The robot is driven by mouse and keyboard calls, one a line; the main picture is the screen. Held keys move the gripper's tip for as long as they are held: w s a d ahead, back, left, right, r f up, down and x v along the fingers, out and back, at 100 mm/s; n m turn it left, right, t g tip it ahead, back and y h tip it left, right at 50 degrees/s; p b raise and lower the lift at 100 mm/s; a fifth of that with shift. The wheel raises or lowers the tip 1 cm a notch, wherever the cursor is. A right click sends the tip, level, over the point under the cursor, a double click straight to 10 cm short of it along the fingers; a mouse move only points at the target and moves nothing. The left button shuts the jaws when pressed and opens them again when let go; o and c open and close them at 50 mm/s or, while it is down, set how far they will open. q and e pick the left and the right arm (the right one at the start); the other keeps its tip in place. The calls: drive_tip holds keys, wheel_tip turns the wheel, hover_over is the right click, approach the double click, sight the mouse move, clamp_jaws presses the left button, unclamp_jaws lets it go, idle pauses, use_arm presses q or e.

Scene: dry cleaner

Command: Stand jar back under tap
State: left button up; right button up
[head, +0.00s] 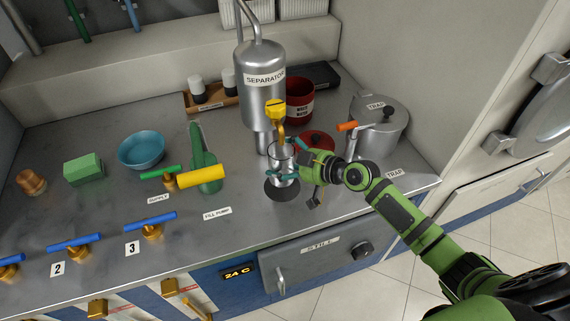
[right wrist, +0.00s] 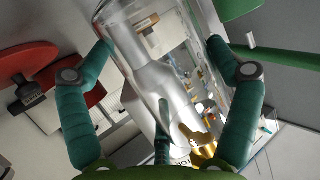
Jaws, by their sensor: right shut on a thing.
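A clear glass jar (head: 283,161) stands nearly upright below the yellow tap (head: 276,110) of the steel separator (head: 262,92). My right gripper (head: 285,159) is shut on the jar from the right, with one teal finger on each side. In the right wrist view the jar (right wrist: 150,60) fills the space between the fingers, and the separator shows through its glass. A dark round spot (head: 281,194) on the counter lies just below the jar's base. I cannot tell whether the base touches it. My left gripper is not in view.
A red lid (head: 318,142) lies close behind the gripper. A steel trap pot (head: 378,128) stands to the right and a red waste bin (head: 300,100) behind. A green fill pump (head: 202,158) with a yellow handle stands left. The front counter (head: 180,262) has tap levers.

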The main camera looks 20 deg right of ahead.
wheel_tip(320, 180, down, 2)
drive_tip(key=shift+f, duration=0.7)
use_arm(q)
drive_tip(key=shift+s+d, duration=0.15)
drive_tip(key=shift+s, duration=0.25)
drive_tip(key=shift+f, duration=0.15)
use_arm(e)
drive_tip(key=shift+f+b, duration=0.15)
drive_tip(key=shift+b, duration=0.15)
drive_tip(key=o, duration=1.1)
